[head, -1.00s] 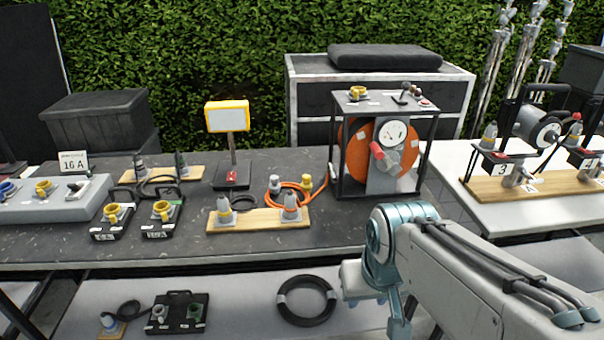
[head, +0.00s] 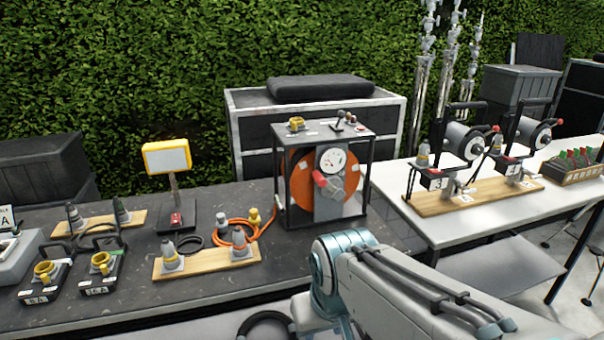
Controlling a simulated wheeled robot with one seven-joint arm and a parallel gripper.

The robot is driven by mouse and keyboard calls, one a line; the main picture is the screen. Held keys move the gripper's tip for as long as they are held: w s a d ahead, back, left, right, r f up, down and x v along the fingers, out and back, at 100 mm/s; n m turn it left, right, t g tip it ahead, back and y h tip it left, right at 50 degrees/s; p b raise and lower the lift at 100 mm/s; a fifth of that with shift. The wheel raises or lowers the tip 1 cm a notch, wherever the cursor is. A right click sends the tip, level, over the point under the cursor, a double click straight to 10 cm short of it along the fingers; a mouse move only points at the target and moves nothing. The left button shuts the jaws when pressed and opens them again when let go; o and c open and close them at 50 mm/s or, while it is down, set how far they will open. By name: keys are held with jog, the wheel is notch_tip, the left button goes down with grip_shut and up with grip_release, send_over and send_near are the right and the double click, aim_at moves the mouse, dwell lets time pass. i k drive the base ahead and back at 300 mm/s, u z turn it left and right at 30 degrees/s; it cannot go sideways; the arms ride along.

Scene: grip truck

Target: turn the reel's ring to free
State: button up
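A large orange reel (head: 298,180) stands inside a black open frame (head: 281,190) on the dark table. A grey upright panel (head: 328,208) crosses its front. The panel carries a round white dial (head: 333,158) with dark marks, and a red-ended handle or knob (head: 321,180) beside a grey hub (head: 334,188). No separate ring or its setting can be made out at this size. My arm reaches in from the lower right, below and in front of the reel frame. My gripper is not visible; only arm links show.
The frame's top holds a yellow socket (head: 296,124) and small levers (head: 346,118). Cone-like plugs on a wooden board (head: 205,263) and an orange cable (head: 238,233) lie left. Smaller numbered reels stand on a wooden base (head: 465,204) on the white table, right.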

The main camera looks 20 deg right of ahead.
aim_at(293, 126)
jog(key=z, duration=0.6)
jog(key=i, duration=0.95)
